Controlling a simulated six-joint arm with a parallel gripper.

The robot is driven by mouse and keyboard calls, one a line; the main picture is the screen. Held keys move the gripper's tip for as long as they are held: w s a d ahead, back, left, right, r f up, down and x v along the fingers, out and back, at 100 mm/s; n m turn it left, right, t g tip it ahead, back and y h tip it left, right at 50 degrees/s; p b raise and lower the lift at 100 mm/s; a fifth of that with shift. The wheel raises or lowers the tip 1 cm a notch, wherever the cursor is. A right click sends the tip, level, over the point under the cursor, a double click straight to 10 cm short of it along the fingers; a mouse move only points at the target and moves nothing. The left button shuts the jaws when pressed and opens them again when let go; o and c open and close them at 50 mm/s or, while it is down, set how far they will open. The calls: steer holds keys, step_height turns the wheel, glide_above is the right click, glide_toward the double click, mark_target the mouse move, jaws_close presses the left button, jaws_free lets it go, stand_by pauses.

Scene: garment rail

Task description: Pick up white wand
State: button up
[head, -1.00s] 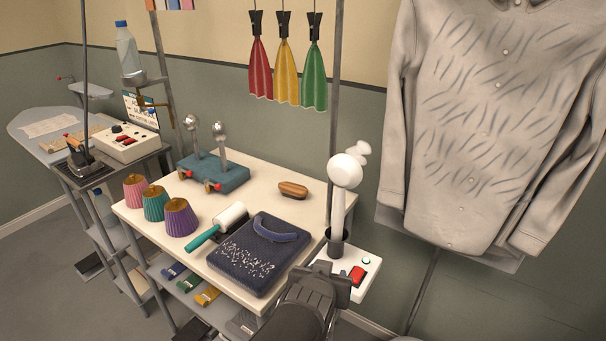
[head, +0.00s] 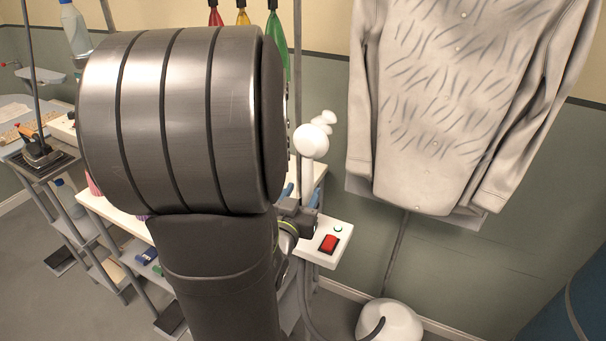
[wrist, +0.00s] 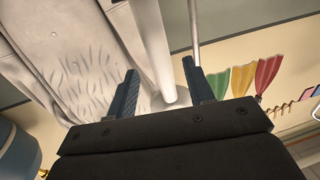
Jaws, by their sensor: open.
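The white wand (head: 312,143) stands upright in the head view, with a rounded head and a straight handle. It rises beside the white unit with the red switch. My gripper (head: 301,195) is at the lower part of the handle, mostly hidden by my arm. In the wrist view the wand's handle (wrist: 152,38) shows between the two dark blue fingers of my gripper (wrist: 160,66). The fingers are open, with gaps visible on both sides of the handle. The wand's holder is hidden behind my arm.
The white unit with a red switch (head: 328,243) is right beside my gripper. A grey shirt (head: 430,110) hangs close on the right. A white rounded base with a hose (head: 390,322) sits on the floor. My arm covers most of the table.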

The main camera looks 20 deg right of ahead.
mark_target(306, 184)
steer(key=x, duration=0.5)
steer(key=shift+w+d, duration=0.15)
jaws_close()
